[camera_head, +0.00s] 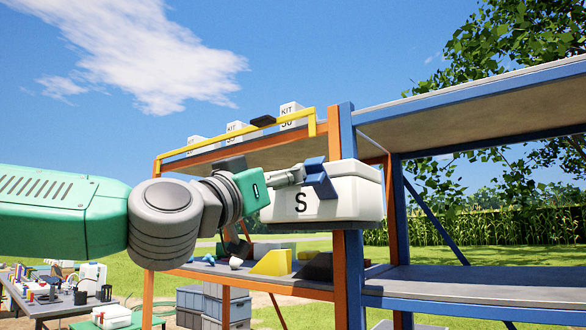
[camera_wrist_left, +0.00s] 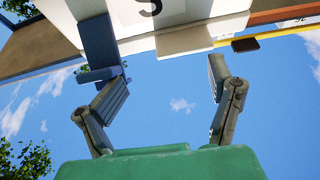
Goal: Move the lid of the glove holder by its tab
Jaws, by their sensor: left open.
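The glove holder is a white box marked S (camera_head: 340,203) in the head view, in front of the rack's upright. In the left wrist view its front (camera_wrist_left: 180,14) fills the top edge. A blue tab (camera_head: 321,180) sticks out at its front; in the left wrist view the tab (camera_wrist_left: 98,38) is at upper left. My left gripper (camera_head: 300,174) is at the tab. Its fingers are apart (camera_wrist_left: 170,76), with the left-hand fingertip close by the tab; I cannot tell if they touch. The other finger is clear of it. My right gripper is out of view.
A yellow rail (camera_head: 190,150) with a black piece (camera_head: 262,121) runs along the upper shelf, with KIT boxes (camera_head: 291,111) behind it. Below are a yellow wedge (camera_head: 273,262) and small items on a lower shelf. The blue upright (camera_head: 347,270) stands close by.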

